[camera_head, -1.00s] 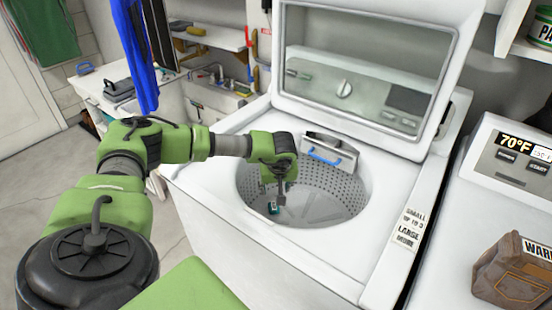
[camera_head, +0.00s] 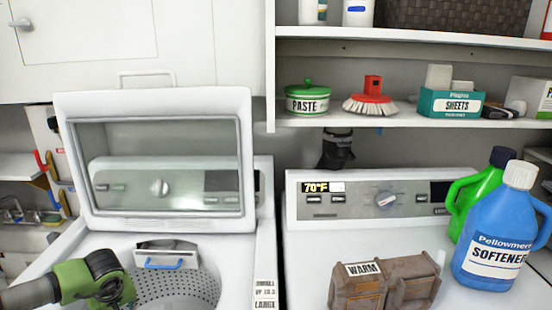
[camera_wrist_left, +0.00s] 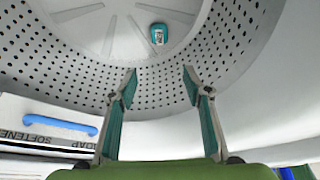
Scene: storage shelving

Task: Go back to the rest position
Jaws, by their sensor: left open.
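My left gripper (camera_wrist_left: 160,82) is open and empty in the left wrist view, its two teal-padded fingers apart. It points into the perforated metal drum (camera_wrist_left: 245,40) of the open top-load washer. A small teal item (camera_wrist_left: 158,36) with a pale face lies on the drum floor beyond the fingertips, touching neither. In the head view my green left wrist is at the lower left over the drum opening, and its fingers are cut off or hidden. My right gripper is not in view.
The washer lid (camera_head: 160,215) stands raised behind the drum. A dispenser with a blue handle (camera_head: 165,263) sits at the drum rim. A stocked shelf (camera_head: 420,122) hangs above.

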